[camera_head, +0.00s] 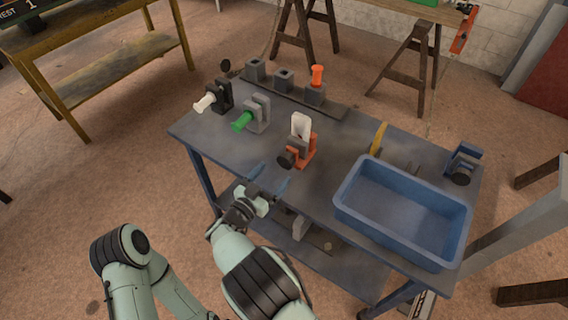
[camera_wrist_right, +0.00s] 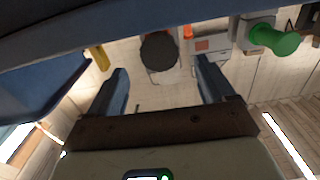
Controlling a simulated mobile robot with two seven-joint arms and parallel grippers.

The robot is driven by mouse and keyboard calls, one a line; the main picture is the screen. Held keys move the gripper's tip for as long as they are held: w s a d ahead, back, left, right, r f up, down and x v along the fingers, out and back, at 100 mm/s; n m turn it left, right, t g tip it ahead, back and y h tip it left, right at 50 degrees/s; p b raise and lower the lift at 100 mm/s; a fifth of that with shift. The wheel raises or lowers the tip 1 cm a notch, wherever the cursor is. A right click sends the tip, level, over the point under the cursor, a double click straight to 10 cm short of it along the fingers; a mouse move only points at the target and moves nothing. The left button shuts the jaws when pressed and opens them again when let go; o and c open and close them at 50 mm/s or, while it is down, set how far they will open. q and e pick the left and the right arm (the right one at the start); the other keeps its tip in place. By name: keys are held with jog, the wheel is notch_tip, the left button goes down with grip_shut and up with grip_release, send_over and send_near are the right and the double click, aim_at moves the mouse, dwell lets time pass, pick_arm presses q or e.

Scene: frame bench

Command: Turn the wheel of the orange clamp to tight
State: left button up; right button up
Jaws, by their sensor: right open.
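The orange clamp (camera_head: 308,152) stands on the bench with a white block (camera_head: 300,124) upright in it. Its dark round wheel (camera_head: 286,160) faces the near edge. In the right wrist view the wheel (camera_wrist_right: 158,52) appears as a dark disc between and beyond the fingertips, with bits of orange clamp (camera_wrist_right: 187,32) beside it. My right gripper (camera_head: 270,179) is open and empty at the near bench edge, short of the wheel and apart from it. Its two fingers also show in the right wrist view (camera_wrist_right: 161,75). The wheel's turn position cannot be read. My left gripper is not in view.
A blue bin (camera_head: 345,197) stands at the right of the bench, with a blue clamp (camera_head: 464,160) behind it. A green-handled clamp (camera_head: 243,121) and a white-handled clamp (camera_head: 205,102) stand at the left. A yellow piece (camera_head: 379,138) stands behind the bin. Bare bench lies around the orange clamp.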

aim_at(284, 163)
jog(key=x, duration=0.5)
jog(key=shift+w+d, duration=0.25)
jog(key=shift+w, duration=0.1)
